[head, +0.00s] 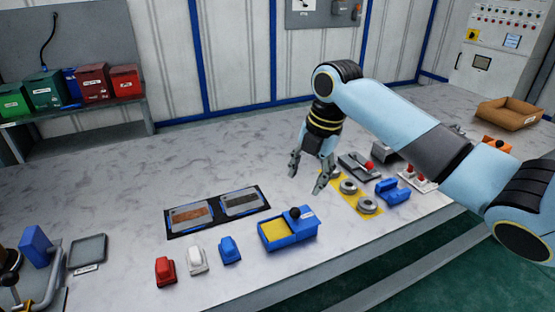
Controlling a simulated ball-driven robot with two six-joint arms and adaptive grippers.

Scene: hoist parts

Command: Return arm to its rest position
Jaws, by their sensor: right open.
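My right arm (400,120) reaches in from the right side of the head view over the bench. Its gripper (306,184) points down, with its two fingers spread apart and nothing between them. It hangs behind the blue box with the yellow top (285,238) and left of the yellow plate with grey round parts (348,187). I cannot tell how high the fingertips are above the bench. My left gripper is not in view.
Red (165,270), white (196,260) and blue (230,249) small parts stand along the front edge. A black mat with two plates (168,226) lies behind them. A lever unit (357,165) and blue part (392,192) sit at right. The bench's back left is clear.

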